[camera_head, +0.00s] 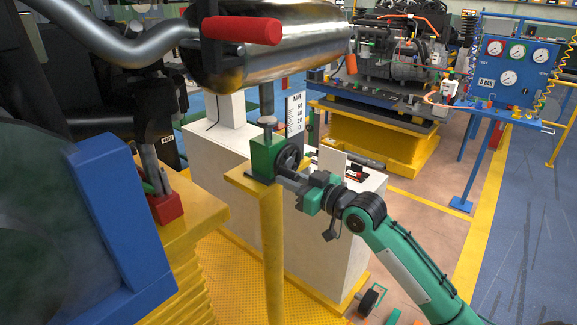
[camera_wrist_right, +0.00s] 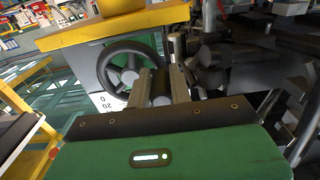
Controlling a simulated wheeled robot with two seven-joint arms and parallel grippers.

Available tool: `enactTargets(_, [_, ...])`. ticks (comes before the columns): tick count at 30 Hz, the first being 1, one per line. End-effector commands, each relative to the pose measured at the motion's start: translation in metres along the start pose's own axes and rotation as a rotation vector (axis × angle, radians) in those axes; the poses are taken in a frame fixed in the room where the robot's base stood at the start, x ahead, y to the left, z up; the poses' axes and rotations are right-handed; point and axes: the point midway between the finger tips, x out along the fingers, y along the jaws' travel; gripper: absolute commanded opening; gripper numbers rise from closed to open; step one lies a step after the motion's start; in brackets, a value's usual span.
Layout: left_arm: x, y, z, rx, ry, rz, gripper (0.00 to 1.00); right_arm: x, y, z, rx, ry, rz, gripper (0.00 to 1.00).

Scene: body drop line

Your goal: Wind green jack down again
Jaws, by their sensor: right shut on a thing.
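My right gripper (camera_head: 284,173) is at the wheel's lower part. In the right wrist view its fingers (camera_wrist_right: 162,84) are shut on a dark round handle (camera_wrist_right: 161,90) beside the wheel rim. My left gripper is not in view.
A white scale plate (camera_head: 295,112) marked in MM stands behind the jack, near a white cabinet (camera_head: 335,232). A red-handled bar (camera_head: 242,29) hangs above. A blue and yellow structure (camera_head: 122,205) fills the left. Open floor (camera_head: 425,210) lies right of my arm.

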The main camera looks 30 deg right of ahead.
Motion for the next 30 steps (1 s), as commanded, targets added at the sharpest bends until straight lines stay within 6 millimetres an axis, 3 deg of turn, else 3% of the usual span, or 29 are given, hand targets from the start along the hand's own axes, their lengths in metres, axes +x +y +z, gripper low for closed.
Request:
enactTargets(11, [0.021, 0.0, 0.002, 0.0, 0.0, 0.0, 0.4, 0.0, 0.011, 0.024, -0.004, 0.001, 0.007, 0.0])
enactTargets(21, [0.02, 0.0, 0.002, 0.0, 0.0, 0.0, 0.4, 0.0, 0.012, 0.021, -0.005, 0.007, 0.008, 0.0])
enactTargets(30, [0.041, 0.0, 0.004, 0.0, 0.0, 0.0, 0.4, -0.001, 0.032, 0.035, -0.008, 0.011, 0.01, 0.0])
